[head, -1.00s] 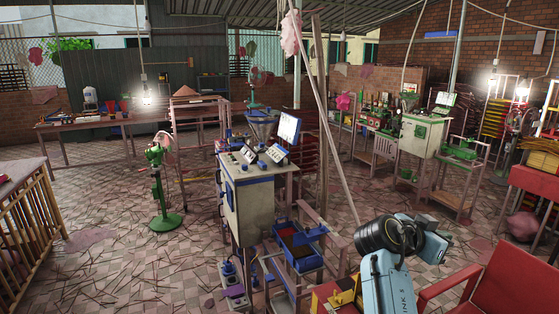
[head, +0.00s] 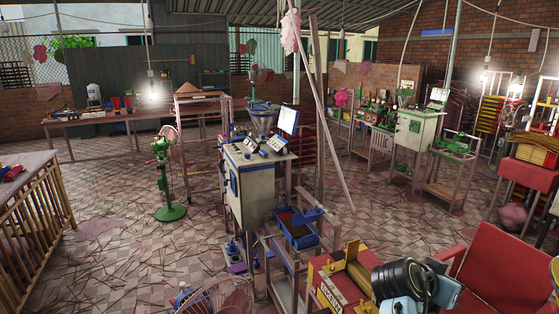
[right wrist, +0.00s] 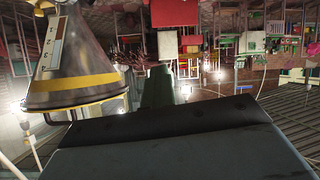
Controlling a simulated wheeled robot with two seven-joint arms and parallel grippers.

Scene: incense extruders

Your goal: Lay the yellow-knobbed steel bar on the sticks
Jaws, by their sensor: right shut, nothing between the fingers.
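My right arm comes in at the bottom right of the head view; its fingertips cannot be made out there. A dark, flat-faced part of my right gripper (right wrist: 170,145) fills the bottom of the right wrist view, with no object held. My left gripper is not in view. I cannot surely pick out the yellow-knobbed steel bar. A red machine with yellow upright parts (head: 352,255) stands beside my right arm. Thin sticks (head: 110,265) lie scattered over the tiled floor.
A white-and-blue control cabinet (head: 250,185) stands in the middle, with a blue bin (head: 298,230) beside it. A red chair (head: 490,275) is at the right. A slatted crib-like rack (head: 30,235) is at the left. The floor between the rack and cabinet is open apart from sticks.

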